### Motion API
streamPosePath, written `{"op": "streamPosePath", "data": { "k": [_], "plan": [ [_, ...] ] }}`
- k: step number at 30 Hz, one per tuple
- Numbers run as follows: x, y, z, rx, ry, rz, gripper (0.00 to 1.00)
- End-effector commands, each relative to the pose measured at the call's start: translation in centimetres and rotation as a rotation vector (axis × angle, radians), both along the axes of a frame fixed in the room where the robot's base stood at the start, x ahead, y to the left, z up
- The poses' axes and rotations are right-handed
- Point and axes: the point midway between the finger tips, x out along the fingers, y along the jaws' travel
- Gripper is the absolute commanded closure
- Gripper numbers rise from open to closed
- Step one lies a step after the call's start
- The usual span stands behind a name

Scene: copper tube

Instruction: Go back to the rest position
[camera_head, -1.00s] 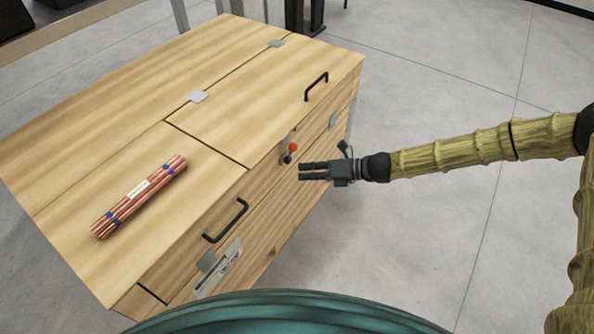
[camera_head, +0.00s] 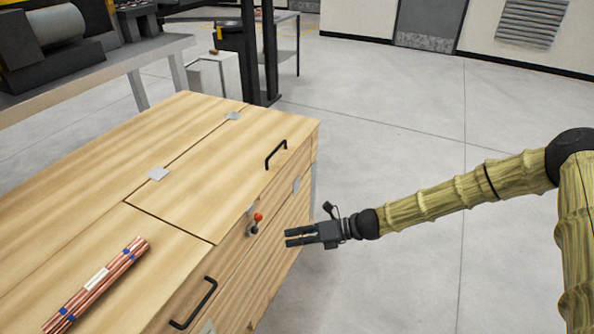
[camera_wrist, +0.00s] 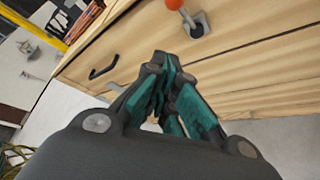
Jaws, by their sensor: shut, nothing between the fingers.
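My gripper (camera_head: 287,238) is shut and empty, held out in front of the side of the wooden chest, just right of a small lever with a red knob (camera_head: 257,217). In the wrist view the fingers of my gripper (camera_wrist: 162,68) meet in front of the chest's wooden face, and the red knob (camera_wrist: 174,4) is at the top edge. A bundle of copper tubes (camera_head: 98,285) with blue bands and a white label lies on top of the chest, at the lower left.
The wooden chest (camera_head: 120,180) has black handles (camera_head: 276,154) and hinged lids, all shut. A workbench with machinery (camera_head: 80,80) stands behind at the upper left, with a pale cabinet (camera_head: 215,80) beside it. The grey floor to the right is clear.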

Motion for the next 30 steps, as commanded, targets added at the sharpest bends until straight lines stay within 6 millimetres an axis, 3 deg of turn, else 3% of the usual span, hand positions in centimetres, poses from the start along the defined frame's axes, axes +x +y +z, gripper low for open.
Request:
{"op": "streamPosePath", "data": {
  "k": [4, 7, 11, 16, 20, 24, 30],
  "plan": [
    [-0.6, 0.1, -0.5, -0.016, -0.009, 0.013, 1.00],
    [-2.6, 0.4, -2.1, -0.072, -0.049, 0.060, 1.00],
    [-7.6, 0.2, -6.1, -0.206, -0.159, 0.191, 1.00],
    [-15.5, -2.0, -11.6, -0.397, -0.363, 0.448, 1.00],
    [-21.4, -5.3, -15.0, -0.521, -0.548, 0.694, 1.00],
    [-27.4, -10.3, -17.1, -0.617, -0.780, 1.020, 1.00],
    [-33.6, -18.3, -16.8, -0.645, -1.139, 1.538, 1.00]
  ]
}}
